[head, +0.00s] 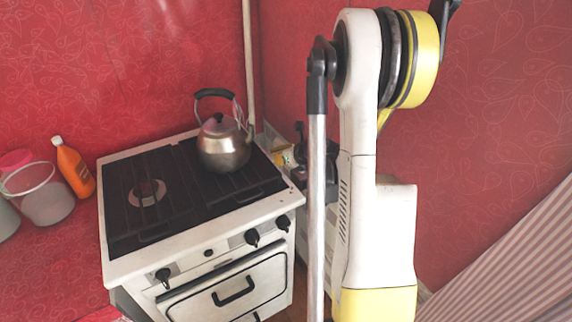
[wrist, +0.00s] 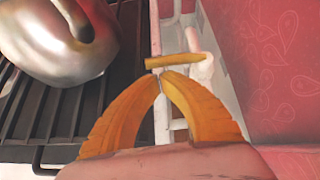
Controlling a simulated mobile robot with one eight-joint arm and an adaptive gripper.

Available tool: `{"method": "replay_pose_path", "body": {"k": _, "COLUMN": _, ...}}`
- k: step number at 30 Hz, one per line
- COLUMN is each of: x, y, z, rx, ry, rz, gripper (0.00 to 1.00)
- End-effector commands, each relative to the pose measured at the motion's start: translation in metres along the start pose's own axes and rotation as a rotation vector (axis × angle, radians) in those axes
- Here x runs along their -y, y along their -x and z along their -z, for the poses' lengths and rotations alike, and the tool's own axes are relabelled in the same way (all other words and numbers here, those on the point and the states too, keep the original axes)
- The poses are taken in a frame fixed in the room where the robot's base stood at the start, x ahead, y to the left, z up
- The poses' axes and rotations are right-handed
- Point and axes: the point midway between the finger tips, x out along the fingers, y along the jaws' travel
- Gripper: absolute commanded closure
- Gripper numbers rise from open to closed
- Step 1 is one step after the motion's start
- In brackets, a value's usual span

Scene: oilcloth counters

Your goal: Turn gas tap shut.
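The gas tap's yellow-orange lever (wrist: 174,62) shows in the wrist view, lying crosswise by a white pipe fitting (wrist: 205,68) in the gap between stove and red wall. My gripper (wrist: 164,77) has its two orange fingers drawn together, tips meeting just at the near side of the lever. I see nothing clearly held between them, and cannot tell whether the tips touch the lever. In the head view a small orange-yellow patch shows beside the stove's back right corner; I cannot tell tap from fingers there, as my arm hides part.
The stove (head: 118,265) has a steel kettle (head: 222,150) at its back right, close left of my gripper in the wrist view. A white pipe (head: 249,60) runs down the wall. An orange bottle (head: 75,170) and pale pot (head: 45,195) stand left. A striped surface (head: 515,260) is right.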

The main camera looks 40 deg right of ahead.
Motion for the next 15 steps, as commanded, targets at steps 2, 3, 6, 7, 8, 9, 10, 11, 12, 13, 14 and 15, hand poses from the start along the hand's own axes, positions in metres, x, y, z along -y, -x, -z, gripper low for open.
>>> {"method": "replay_pose_path", "body": {"k": 2, "x": -0.0002, "y": -0.0014, "z": -0.0017, "rx": 0.0, "ry": 0.0, "rz": 0.0, "gripper": 1.0}}
{"method": "replay_pose_path", "body": {"k": 3, "x": -0.0001, "y": -0.0016, "z": -0.0021, "rx": 0.0, "ry": 0.0, "rz": 0.0, "gripper": 1.0}}
{"method": "replay_pose_path", "body": {"k": 6, "x": 0.0, "y": -0.0014, "z": -0.0024, "rx": 0.0, "ry": 0.0, "rz": 0.0, "gripper": 1.0}}
{"method": "replay_pose_path", "body": {"k": 7, "x": 0.0, "y": -0.0013, "z": -0.0024, "rx": 0.0, "ry": 0.0, "rz": 0.001, "gripper": 1.0}}
{"method": "replay_pose_path", "body": {"k": 8, "x": 0.0, "y": -0.0013, "z": -0.0023, "rx": 0.0, "ry": 0.0, "rz": 0.001, "gripper": 1.0}}
{"method": "replay_pose_path", "body": {"k": 9, "x": 0.0001, "y": -0.0013, "z": -0.0023, "rx": 0.0, "ry": 0.0, "rz": 0.001, "gripper": 1.0}}
{"method": "replay_pose_path", "body": {"k": 10, "x": 0.0001, "y": -0.0013, "z": -0.0023, "rx": 0.0, "ry": 0.0, "rz": 0.001, "gripper": 1.0}}
{"method": "replay_pose_path", "body": {"k": 11, "x": 0.0, "y": -0.0015, "z": -0.0024, "rx": 0.0, "ry": 0.0, "rz": 0.0, "gripper": 1.0}}
{"method": "replay_pose_path", "body": {"k": 12, "x": -0.0003, "y": -0.0027, "z": -0.0034, "rx": 0.0, "ry": 0.001, "rz": 0.0, "gripper": 1.0}}
{"method": "replay_pose_path", "body": {"k": 13, "x": -0.0007, "y": -0.0045, "z": -0.0047, "rx": 0.0, "ry": 0.001, "rz": 0.0, "gripper": 1.0}}
{"method": "replay_pose_path", "body": {"k": 14, "x": -0.0011, "y": -0.0067, "z": -0.0067, "rx": 0.0, "ry": 0.002, "rz": 0.0, "gripper": 1.0}}
{"method": "replay_pose_path", "body": {"k": 15, "x": -0.0016, "y": -0.01, "z": -0.0095, "rx": 0.0, "ry": 0.002, "rz": 0.0, "gripper": 1.0}}
